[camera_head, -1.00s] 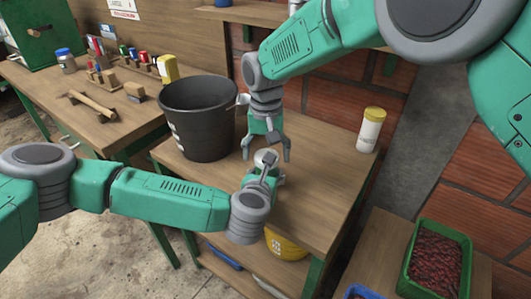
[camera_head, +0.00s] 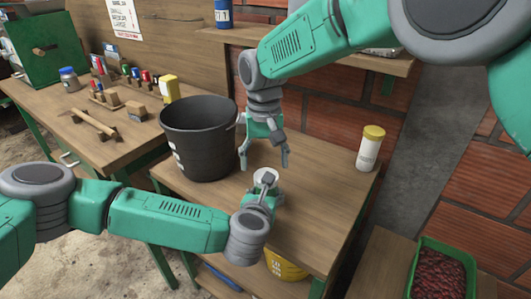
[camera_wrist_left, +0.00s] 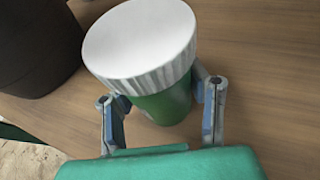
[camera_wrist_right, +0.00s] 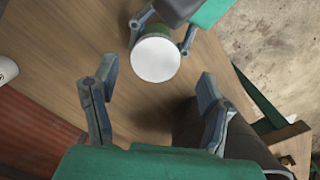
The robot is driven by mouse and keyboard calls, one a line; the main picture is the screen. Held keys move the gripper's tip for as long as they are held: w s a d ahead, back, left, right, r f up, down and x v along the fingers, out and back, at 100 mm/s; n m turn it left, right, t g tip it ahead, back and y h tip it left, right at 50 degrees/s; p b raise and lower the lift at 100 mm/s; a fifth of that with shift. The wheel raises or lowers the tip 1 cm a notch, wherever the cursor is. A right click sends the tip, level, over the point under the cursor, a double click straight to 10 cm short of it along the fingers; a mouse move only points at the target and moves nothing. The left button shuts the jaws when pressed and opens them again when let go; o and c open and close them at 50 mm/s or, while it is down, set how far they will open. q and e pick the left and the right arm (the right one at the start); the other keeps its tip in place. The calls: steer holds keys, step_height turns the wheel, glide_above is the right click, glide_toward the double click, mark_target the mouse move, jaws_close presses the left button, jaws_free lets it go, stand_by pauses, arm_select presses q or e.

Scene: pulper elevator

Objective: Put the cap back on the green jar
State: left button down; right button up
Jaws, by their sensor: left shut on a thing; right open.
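The green jar (camera_wrist_left: 163,106) stands upright on the lower bench, with the white ribbed cap (camera_wrist_left: 140,40) sitting over its mouth. How tightly the cap is seated cannot be told. The cap also shows in the head view (camera_head: 265,176) and the right wrist view (camera_wrist_right: 155,60). My left gripper (camera_head: 262,192) is shut on the jar, its fingers on either side of the green body below the cap. My right gripper (camera_head: 264,161) is open and empty above the cap, fingers pointing down, apart from it.
A black bucket (camera_head: 198,140) stands close left of the jar. A white container with a yellow lid (camera_head: 370,148) stands at the bench's right back. A green crate of red beans (camera_head: 440,270) is at lower right. Bench surface right of the jar is clear.

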steer(key=n, duration=0.1)
steer(key=s+n, duration=0.1)
steer(key=n+g, duration=0.1)
steer(key=n, duration=0.1)
steer(key=shift+s+a, duration=0.25)
steer(key=shift+s, duration=0.05)
steer(key=n, duration=0.6)
steer(key=r+n, duration=0.1)
steer(key=n, duration=0.6)
steer(key=d+r+n, duration=0.1)
steer(key=n, duration=0.5)
steer(key=shift+s+r+n+g, duration=0.25)
steer(key=shift+n+g, duration=0.05)
steer(key=shift+n, duration=0.1)
steer(key=n, duration=0.2)
steer(key=w+n+t, duration=0.1)
steer(key=n, duration=0.1)
steer(key=shift+w+r, duration=0.1)
steer(key=shift+w, duration=0.05)
steer(key=n, duration=0.1)
steer(key=w+n, duration=0.1)
steer(key=n, duration=0.1)
steer(key=n+t, duration=0.1)
steer(key=shift+w+a+r+n, duration=0.15)
steer(key=shift+w+r+n, duration=0.1)
steer(key=shift+n, duration=0.15)
step_height(320, 180, down, 8)
steer(key=shift+s+f, duration=0.1)
